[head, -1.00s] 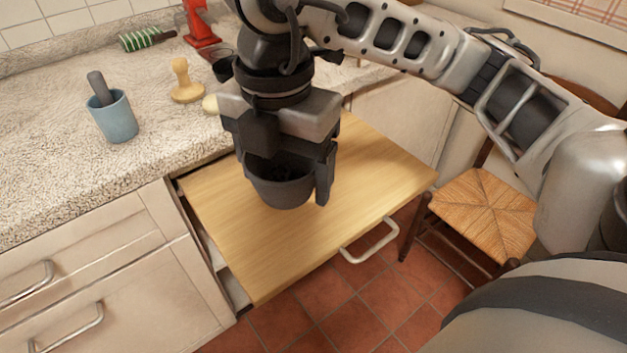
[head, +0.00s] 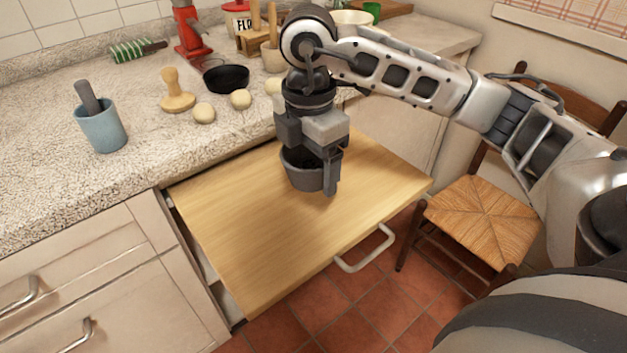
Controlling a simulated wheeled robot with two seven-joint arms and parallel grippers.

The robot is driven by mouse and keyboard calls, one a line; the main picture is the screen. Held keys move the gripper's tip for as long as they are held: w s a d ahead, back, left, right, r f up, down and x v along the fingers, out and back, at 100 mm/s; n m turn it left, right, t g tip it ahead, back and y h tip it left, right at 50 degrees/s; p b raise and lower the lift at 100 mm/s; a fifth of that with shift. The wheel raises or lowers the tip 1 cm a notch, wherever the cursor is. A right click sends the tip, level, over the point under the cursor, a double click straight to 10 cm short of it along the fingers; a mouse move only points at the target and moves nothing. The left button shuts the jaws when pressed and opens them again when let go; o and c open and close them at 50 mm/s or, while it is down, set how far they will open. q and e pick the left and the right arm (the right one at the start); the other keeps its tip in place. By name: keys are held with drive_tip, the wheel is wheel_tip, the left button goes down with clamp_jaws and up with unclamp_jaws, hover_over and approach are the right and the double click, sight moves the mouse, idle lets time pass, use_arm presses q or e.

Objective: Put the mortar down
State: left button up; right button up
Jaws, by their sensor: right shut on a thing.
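The mortar (head: 302,179) is a dark grey bowl, upright, over the middle of the pull-out wooden board (head: 260,240). My right gripper (head: 312,166) points down and is shut on the mortar's wall, with one finger outside it on the right. The gripper hides part of the rim and inside. I cannot tell whether the mortar's base touches the board or hangs just above it. My left gripper is not in view.
On the stone counter stand a blue cup (head: 101,130) with a grey pestle, a wooden stamp (head: 174,93), pale dough balls (head: 204,113) and a black bowl (head: 227,78). A rush-seat chair (head: 483,214) is right of the board. Much of the board is bare.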

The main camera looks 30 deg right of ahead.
sight(314, 195)
drive_tip(key=shift+w+d+f, duration=0.3)
drive_tip(key=shift+d+f, duration=0.1)
drive_tip(key=shift+f, duration=0.2)
drive_tip(key=shift+w+d+f, duration=0.3)
drive_tip(key=shift+d+f, duration=0.05)
drive_tip(key=shift+f, duration=0.2)
drive_tip(key=shift+w+f, duration=0.1)
drive_tip(key=shift+f, duration=1.45)
drive_tip(key=shift+f+b, duration=0.15)
drive_tip(key=shift+b, duration=0.15)
drive_tip(key=o, duration=1.4)
drive_tip(key=shift+c, duration=0.2)
